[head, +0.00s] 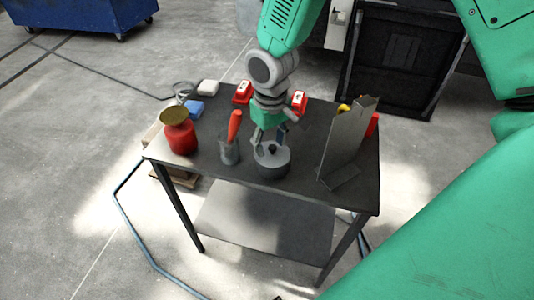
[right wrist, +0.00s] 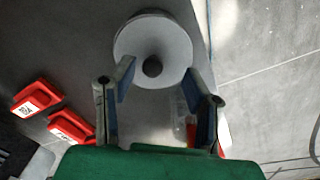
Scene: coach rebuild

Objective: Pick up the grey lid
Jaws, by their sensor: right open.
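The grey lid (head: 273,165) is round with a dark knob on top and sits near the front middle of the dark table. It also shows in the right wrist view (right wrist: 140,38), with the knob near its lower part. My right gripper (head: 270,142) comes down from above and is open just over the lid. In the right wrist view its two fingers (right wrist: 160,75) are spread apart, with the knob between and nothing held. I cannot tell whether the fingers touch the lid. My left gripper is not in view.
A metal cup (head: 229,152) with an orange-handled tool stands close left of the lid. A red canister (head: 180,136) is farther left. A grey upright panel (head: 345,140) stands at right. Two red boxes (head: 243,92) lie behind. A blue item (head: 194,108) is at back left.

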